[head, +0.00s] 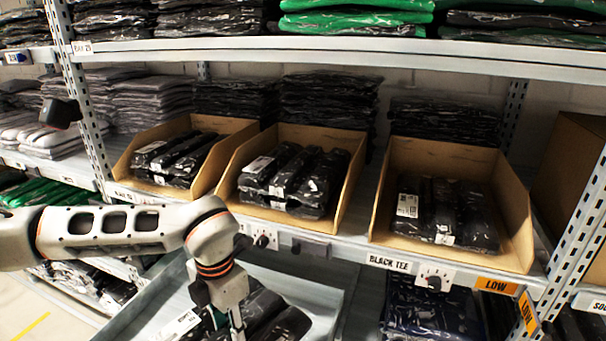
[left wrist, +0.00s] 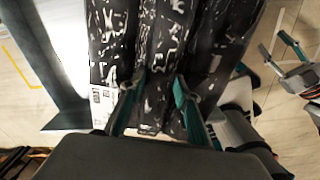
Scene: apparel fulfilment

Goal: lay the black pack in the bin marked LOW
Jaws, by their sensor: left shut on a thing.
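The bin marked LOW (head: 393,170) is the right cardboard bin on the shelf in the head view. Several black packs lie in it, and an orange LOW label (head: 497,286) is on the shelf edge below. My left gripper (head: 236,322) points down into a grey tote below the shelf; its fingertips are cut off there. In the left wrist view my left gripper (left wrist: 155,90) is shut on the middle black pack (left wrist: 160,45), with other black packs on both sides. My right gripper (left wrist: 298,68) shows at that view's right edge, empty, fingers apart.
The grey tote (head: 335,290) stands under the shelf front with black packs (head: 285,325) in it. Two more cardboard bins (head: 347,185) (head: 240,127) with black packs stand left of the LOW bin. A shelf board (head: 400,52) runs above the bins; a slotted post (head: 585,230) stands at right.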

